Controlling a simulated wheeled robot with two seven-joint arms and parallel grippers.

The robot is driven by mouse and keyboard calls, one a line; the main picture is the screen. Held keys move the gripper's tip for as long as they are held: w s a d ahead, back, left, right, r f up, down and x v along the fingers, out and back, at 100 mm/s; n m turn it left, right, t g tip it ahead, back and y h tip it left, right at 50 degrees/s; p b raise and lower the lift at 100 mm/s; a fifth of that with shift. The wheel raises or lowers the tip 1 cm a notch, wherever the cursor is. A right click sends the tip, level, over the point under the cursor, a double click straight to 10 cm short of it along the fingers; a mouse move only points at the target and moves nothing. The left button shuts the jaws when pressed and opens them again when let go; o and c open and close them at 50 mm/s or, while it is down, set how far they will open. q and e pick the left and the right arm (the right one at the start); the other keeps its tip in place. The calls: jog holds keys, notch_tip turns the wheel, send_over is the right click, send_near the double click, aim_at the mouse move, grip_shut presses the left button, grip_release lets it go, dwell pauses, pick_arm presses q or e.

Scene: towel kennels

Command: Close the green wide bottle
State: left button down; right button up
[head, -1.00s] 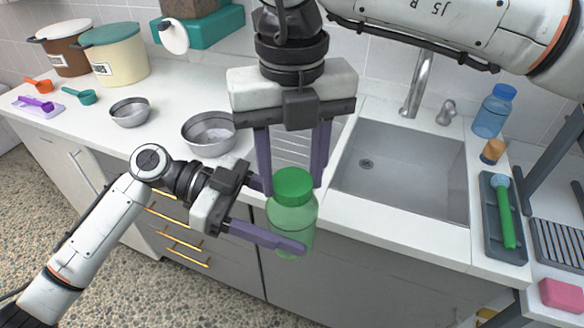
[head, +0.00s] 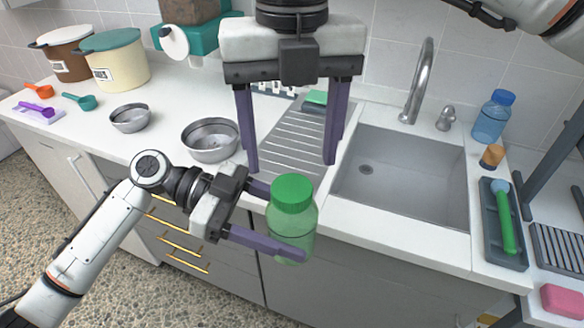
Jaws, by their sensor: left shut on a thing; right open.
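The green wide bottle (head: 293,222) is translucent with a darker green cap (head: 292,191) on its top. It is upright, held in front of the counter's front edge. My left gripper (head: 290,222) is shut on the bottle's body from the left, with one finger across its front. My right gripper (head: 290,165) points down above and behind the bottle. It is open and empty, its fingers wide apart and clear of the cap. Whether the cap is fully tightened cannot be told.
The sink (head: 405,175) and its ribbed drainboard (head: 283,140) lie behind the bottle. Two metal bowls, one nearer (head: 209,140), stand on the counter to the left. A blue bottle (head: 493,117) and a tray with a green brush (head: 506,215) are at the right.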

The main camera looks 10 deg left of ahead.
notch_tip(320, 180, up, 7)
jog(key=shift+f, duration=0.2)
jog(key=shift+f, duration=0.1)
dwell(0.5)
